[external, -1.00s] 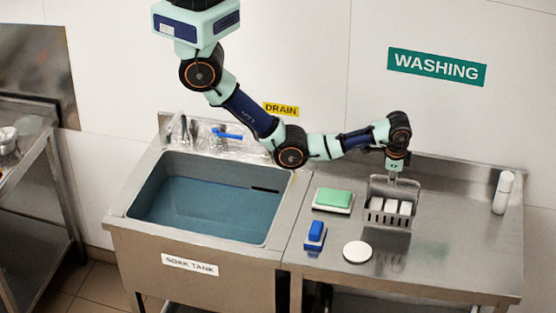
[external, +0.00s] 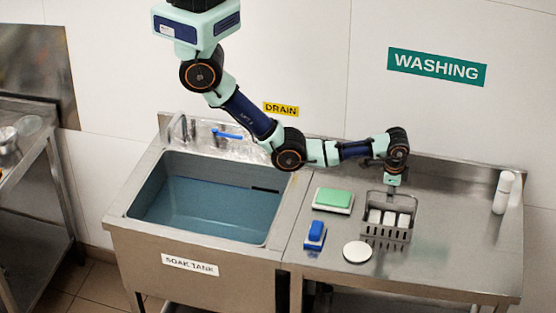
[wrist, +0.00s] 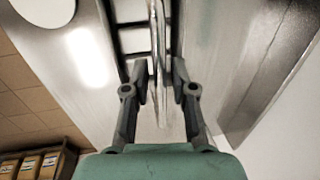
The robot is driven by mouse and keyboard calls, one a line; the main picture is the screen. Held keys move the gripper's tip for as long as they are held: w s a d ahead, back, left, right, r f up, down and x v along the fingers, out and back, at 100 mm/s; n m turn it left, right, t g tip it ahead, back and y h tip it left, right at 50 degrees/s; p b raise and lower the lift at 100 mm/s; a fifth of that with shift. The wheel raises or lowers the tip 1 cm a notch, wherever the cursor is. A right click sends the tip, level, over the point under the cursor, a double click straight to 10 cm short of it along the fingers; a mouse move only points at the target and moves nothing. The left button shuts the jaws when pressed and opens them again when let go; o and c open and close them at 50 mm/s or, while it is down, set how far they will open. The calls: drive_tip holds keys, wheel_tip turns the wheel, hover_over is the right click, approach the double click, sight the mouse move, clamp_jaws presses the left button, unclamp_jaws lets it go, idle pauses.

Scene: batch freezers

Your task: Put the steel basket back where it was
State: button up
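The steel basket (external: 401,235) stands upright on the steel counter, right of the soak tank, with several white blocks (external: 389,218) in it. Its handle (wrist: 158,45) rises between my fingers in the wrist view. My gripper (external: 390,189) is directly above the basket at the handle. The lower part of the basket is mostly hidden in the wrist view.
A green-topped block (external: 333,199), a blue brush (external: 315,234) and a white disc (external: 357,252) lie left of the basket. A white bottle (external: 503,193) stands at the back right. The soak tank (external: 205,212) holds water. The counter right of the basket is clear.

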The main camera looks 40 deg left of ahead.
drive_tip(key=shift+o, duration=0.2)
wheel_tip(320, 180, up, 12)
drive_tip(key=s+p, duration=0.1)
drive_tip(key=s, duration=0.1)
drive_tip(key=shift+d, duration=0.4)
drive_tip(key=w+a+r+n+t+h, duration=0.1)
drive_tip(key=w+a+r+n+t, duration=0.15)
drive_tip(key=w+a, duration=0.35)
drive_tip(key=w+a+r+n+t+h, duration=0.1)
drive_tip(key=w+a+n, duration=0.2)
drive_tip(key=a, duration=0.6)
drive_tip(key=w+a+r+n+t+h, duration=0.1)
drive_tip(key=w+a+r+n+t, duration=0.1)
drive_tip(key=w+a, duration=0.4)
drive_tip(key=s+a+r+n+t, duration=0.1)
drive_tip(key=a+r+n, duration=0.1)
drive_tip(key=a, duration=0.4)
drive_tip(key=s+a+r+n+t+y, duration=0.1)
drive_tip(key=s+a+r+n+t, duration=0.1)
drive_tip(key=a+r, duration=0.3)
drive_tip(key=s+a+r+n+t+y, duration=0.1)
drive_tip(key=a+r, duration=0.3)
drive_tip(key=a, duration=0.5)
drive_tip(key=shift+s+a+n+t, duration=0.2)
drive_tip(key=shift+s+n+t, duration=0.3)
drive_tip(key=shift+n+t, duration=0.15)
